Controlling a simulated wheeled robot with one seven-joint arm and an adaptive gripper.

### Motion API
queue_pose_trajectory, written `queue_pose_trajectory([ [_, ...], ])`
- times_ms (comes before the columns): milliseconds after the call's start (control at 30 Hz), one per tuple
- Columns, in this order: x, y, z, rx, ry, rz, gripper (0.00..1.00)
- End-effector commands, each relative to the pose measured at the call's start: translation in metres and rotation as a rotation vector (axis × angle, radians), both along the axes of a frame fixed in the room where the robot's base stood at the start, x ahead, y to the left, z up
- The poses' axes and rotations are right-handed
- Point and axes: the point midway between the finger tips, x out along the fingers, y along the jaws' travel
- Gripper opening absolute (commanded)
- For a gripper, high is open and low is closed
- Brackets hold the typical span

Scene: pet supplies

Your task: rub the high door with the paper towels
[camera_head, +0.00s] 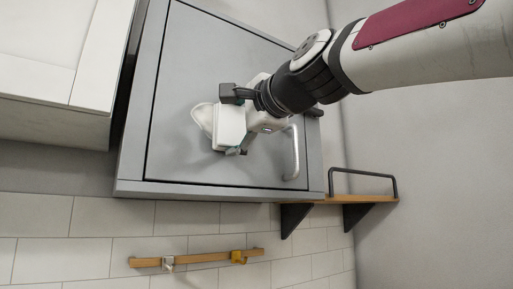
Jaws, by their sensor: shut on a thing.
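The high door (185,75) is a flat grey cabinet front, shown shut, with a pale bar handle (291,152) near its lower right corner. My gripper (236,122) comes in from the upper right and is shut on the white paper towels (203,118). The towels are in front of the door's lower middle, to the left of the handle. A loose edge sticks out on their left side. I cannot tell from this view whether they touch the door. Part of the towels and of the door is hidden behind my gripper and arm.
A wooden shelf (363,199) with a dark rail and brackets is right of the cabinet. A wooden rail (205,258) with small hooks is on the tiled wall below. A white cabinet (45,60) stands at the left. The wall at right is bare.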

Motion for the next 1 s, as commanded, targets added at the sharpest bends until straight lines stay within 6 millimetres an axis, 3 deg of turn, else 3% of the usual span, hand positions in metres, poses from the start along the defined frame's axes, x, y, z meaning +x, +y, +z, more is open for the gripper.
queue_pose_trajectory([
  [500, -0.021, 0.03, 0.001, -0.002, 0.003, 0.003, 0.57],
  [1000, -0.036, 0.049, 0.0, -0.003, 0.004, 0.004, 0.57],
])
